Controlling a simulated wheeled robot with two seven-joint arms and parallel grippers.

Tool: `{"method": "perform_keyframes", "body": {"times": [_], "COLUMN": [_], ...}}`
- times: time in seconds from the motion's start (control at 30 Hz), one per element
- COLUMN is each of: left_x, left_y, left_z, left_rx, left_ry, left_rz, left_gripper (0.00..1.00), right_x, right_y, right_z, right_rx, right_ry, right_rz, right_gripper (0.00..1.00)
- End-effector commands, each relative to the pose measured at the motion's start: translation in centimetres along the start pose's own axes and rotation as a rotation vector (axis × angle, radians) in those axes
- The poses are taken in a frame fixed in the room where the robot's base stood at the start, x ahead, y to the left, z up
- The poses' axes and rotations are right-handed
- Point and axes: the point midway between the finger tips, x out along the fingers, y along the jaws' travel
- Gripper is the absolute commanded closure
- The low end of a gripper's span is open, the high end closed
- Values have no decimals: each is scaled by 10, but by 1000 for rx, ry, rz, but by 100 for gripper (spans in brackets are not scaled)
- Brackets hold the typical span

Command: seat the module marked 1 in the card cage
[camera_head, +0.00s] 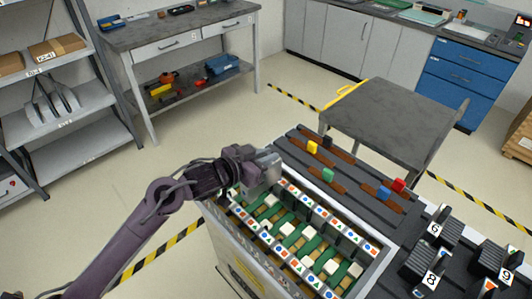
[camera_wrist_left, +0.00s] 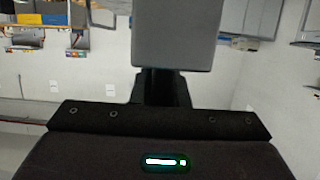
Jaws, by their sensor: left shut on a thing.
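My left gripper (camera_head: 240,160) is shut on a grey block-shaped module (camera_head: 265,172), which also fills the top middle of the left wrist view (camera_wrist_left: 172,35). No number shows on its visible faces, so I cannot tell whether it is the one marked 1. The card cage (camera_head: 384,262) is the open box at the bottom middle of the head view. It has rows of coloured symbols on white labels, with green and white parts between them. The held module is over the cage's far left end; whether it touches is unclear. My right gripper is not in view.
Black modules marked 6 (camera_head: 440,226), 8 (camera_head: 426,264) and 9 (camera_head: 496,262) stand to the right of the cage. A dark panel (camera_head: 350,190) behind it holds brown pieces with coloured blocks. A grey cart (camera_head: 385,105) stands beyond, with shelves (camera_head: 60,125) at left.

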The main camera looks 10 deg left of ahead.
Motion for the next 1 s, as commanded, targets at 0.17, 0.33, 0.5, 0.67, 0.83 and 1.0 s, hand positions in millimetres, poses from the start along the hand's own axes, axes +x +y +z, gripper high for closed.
{"method": "perform_keyframes", "body": {"times": [0.17,0.33,0.5,0.67,0.83,1.0], "left_x": [4,8,11,14,18,21], "left_y": [0,0,0,0,0,0], "left_z": [12,23,34,45,56,67], "left_rx": [1,1,1,1,1,1], "left_ry": [4,3,3,4,3,2], "left_rz": [1,0,0,1,1,0], "left_gripper": [100,100,100,100,100,100], "right_x": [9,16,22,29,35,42], "right_y": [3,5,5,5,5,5], "right_z": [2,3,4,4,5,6], "right_rx": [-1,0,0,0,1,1], "right_ry": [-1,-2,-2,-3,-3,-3], "right_rz": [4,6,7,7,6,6], "right_gripper": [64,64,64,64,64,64]}}
